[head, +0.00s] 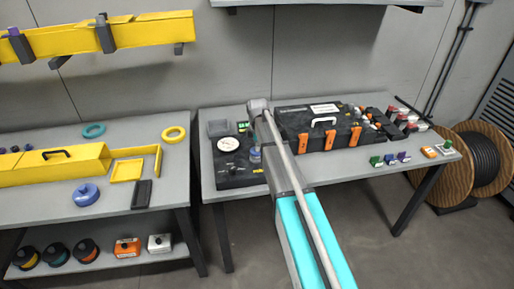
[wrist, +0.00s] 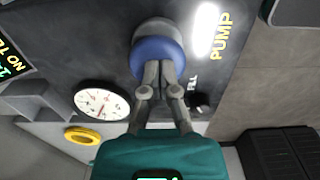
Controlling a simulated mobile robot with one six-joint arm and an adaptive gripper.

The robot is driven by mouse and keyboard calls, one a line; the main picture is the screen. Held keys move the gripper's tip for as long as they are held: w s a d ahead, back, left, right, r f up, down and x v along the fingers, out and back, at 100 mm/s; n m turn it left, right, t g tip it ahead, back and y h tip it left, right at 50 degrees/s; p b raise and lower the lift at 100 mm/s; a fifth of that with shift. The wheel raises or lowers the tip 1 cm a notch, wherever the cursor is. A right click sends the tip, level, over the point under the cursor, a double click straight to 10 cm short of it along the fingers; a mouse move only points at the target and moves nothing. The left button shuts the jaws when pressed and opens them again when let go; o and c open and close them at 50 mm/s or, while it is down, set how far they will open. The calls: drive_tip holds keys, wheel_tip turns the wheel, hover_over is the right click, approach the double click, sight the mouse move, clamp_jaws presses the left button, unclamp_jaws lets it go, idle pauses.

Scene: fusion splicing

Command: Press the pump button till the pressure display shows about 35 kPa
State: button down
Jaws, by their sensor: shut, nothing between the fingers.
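In the wrist view my gripper (wrist: 164,68) is shut and empty, with its fingertips at a round blue and grey button (wrist: 157,50). The tips overlap the blue rim; I cannot tell whether they touch or press it. The yellow PUMP label (wrist: 221,37) stands to the button's right. The round white gauge (wrist: 102,101) has a red needle, but its value is too small to read. The gauge also shows in the head view (head: 229,144), on the black panel (head: 235,178). My arm hides part of the panel there.
A bright light strip (wrist: 205,29) lies by the PUMP label. A small black knob (wrist: 200,103) sits by a FILL label. A black case with orange latches (head: 326,127) stands right of my arm. A yellow ring (head: 174,134) lies on the left bench.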

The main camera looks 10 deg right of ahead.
wheel_tip(320, 180, up, 12)
drive_tip(key=p, duration=1.1)
drive_tip(key=shift+s, duration=0.1)
idle(1.4)
drive_tip(key=s+m, duration=1.8)
drive_tip(key=s, duration=1)
drive_tip(key=shift+s+a, duration=0.2)
drive_tip(key=shift+s, duration=0.15)
drive_tip(key=shift+s, duration=0.15)
